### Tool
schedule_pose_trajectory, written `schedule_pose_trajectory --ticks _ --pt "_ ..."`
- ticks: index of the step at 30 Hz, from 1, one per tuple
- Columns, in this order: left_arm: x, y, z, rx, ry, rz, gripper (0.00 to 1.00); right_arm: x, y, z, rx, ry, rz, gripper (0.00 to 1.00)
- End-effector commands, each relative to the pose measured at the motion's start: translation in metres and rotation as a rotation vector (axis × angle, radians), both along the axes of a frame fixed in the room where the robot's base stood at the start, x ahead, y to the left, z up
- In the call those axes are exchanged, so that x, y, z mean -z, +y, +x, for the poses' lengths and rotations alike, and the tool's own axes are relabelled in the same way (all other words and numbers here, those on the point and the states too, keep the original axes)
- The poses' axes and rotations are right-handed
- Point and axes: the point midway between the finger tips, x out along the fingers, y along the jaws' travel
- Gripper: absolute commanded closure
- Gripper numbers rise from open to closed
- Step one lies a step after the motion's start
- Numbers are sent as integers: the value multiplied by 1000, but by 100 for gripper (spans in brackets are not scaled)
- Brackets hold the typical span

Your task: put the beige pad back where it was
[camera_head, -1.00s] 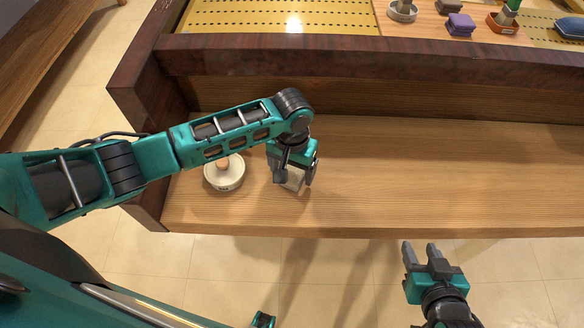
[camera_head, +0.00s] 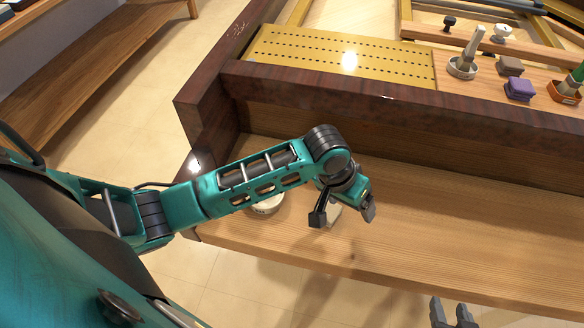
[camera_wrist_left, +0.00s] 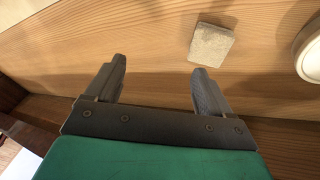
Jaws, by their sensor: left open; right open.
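The beige pad (camera_wrist_left: 211,44) lies flat on the wooden ledge in the left wrist view, ahead of and outside the finger gap, past the right finger. In the head view the pad (camera_head: 333,214) shows partly, hidden by my left gripper (camera_head: 343,213). The left gripper is open and empty above the ledge; its spread fingers also show in the left wrist view (camera_wrist_left: 160,66). My right gripper (camera_head: 451,307) is open and empty at the bottom edge of the head view, in front of the ledge.
A round white dish (camera_head: 267,205) stands on the ledge (camera_head: 430,240) left of the pad, partly behind my left arm. The ledge to the right is clear. A dark wooden rail (camera_head: 400,105) rises behind it. A purple block (camera_head: 519,89) and other small items stand beyond.

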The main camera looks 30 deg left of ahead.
Motion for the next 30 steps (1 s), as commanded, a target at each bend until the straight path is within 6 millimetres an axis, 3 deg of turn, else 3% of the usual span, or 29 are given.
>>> schedule_pose_trajectory --ticks 1,5,12,21,30 --pt "12 -6 -10 -8 -46 -53 18 0 0 0 0 0 0 57" --pt "28 -2 -19 -36 -221 -127 18 0 0 0 0 0 0 57" --pt "44 37 -48 -85 -493 -88 18 0 0 0 0 0 0 57" --pt "45 94 -95 -71 -718 88 18 0 0 0 1 0 1 57" --pt "43 100 -100 -63 -745 113 18 0 0 0 0 0 0 57"
